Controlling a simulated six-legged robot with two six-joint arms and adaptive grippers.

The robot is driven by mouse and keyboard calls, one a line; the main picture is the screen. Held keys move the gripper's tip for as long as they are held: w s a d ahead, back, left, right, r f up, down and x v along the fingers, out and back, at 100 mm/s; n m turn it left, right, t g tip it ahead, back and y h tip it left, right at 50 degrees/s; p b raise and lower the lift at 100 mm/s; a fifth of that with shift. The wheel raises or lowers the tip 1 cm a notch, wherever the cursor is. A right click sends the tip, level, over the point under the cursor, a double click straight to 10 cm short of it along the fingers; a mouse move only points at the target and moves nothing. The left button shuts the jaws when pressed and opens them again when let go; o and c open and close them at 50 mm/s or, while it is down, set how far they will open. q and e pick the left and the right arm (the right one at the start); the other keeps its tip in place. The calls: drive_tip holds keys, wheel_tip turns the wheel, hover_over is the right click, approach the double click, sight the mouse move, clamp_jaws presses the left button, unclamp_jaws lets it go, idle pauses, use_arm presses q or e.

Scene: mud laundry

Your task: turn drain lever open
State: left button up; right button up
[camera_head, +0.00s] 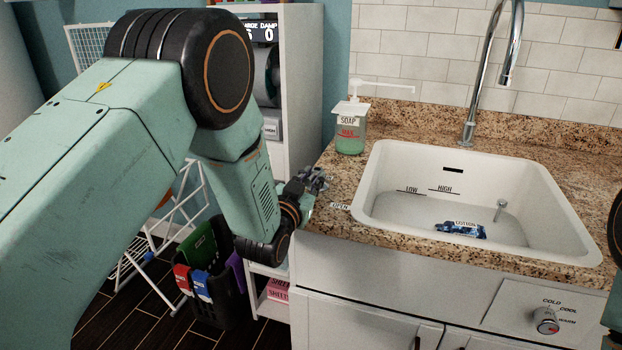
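My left gripper (318,180) is at the left end of the granite counter, close to the counter's left edge. It is small and dark in the view, and I cannot tell whether its fingers are open or shut. A small white label reading OPEN (341,206) is on the counter just right of and below the gripper. I cannot make out a drain lever there; the gripper and wrist may hide it. The white sink (560,238) is set in the counter to the right. My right gripper is not in view.
A soap dispenser (351,138) stands behind the gripper at the sink's back left. A blue packet (460,229) and a small metal post (500,209) are in the sink. A tall faucet (469,125) rises behind it. A temperature knob (546,321) is on the cabinet front.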

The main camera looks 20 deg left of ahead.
use_arm(q)
drive_tip(key=shift+s+r, duration=0.1)
clamp_jaws()
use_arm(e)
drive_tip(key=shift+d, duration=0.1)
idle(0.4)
